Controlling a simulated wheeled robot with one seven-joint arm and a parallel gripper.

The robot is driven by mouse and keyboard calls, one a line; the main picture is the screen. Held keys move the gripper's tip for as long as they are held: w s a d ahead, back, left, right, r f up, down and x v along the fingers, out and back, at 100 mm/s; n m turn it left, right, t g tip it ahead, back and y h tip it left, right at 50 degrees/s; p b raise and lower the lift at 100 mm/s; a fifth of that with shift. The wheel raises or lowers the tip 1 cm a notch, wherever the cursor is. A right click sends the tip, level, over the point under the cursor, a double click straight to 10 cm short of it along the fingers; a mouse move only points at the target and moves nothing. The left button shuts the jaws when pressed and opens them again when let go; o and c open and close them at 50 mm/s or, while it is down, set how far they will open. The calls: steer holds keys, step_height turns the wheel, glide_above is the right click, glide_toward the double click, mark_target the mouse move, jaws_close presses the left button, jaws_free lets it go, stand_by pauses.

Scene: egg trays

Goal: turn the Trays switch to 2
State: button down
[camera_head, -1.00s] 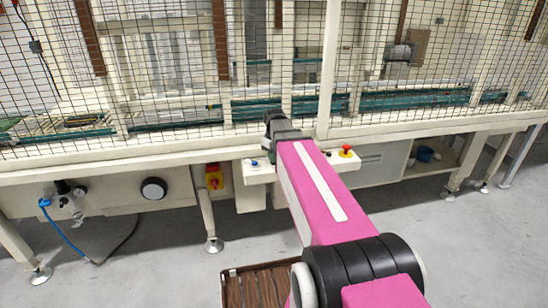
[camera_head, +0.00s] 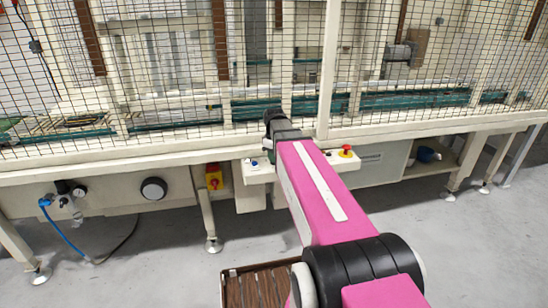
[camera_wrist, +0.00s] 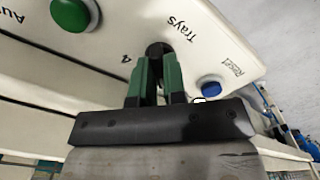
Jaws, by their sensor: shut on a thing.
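The Trays switch (camera_wrist: 156,47) is a black knob on the cream control panel (camera_wrist: 110,50) in the wrist view. The word "Trays" and a "4" are printed beside it. My gripper (camera_wrist: 160,68) has its two green fingers closed around the knob, one on each side. The fingers hide part of the knob, so its pointer and setting cannot be read. In the head view, my pink arm covers the switch, and the panel (camera_head: 258,172) shows at the front of the machine.
A green button (camera_wrist: 74,13) and a blue Reset button (camera_wrist: 213,90) flank the switch. A red emergency stop (camera_head: 346,150) is right of my arm. The mesh guard (camera_head: 160,70) rises behind the panel. A brown slatted pallet (camera_head: 262,285) lies on the floor.

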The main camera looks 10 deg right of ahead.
steer(key=c, duration=1.2)
jaws_free()
step_height(320, 180, up, 11)
steer(key=shift+f, duration=0.1)
steer(key=shift+f, duration=0.1)
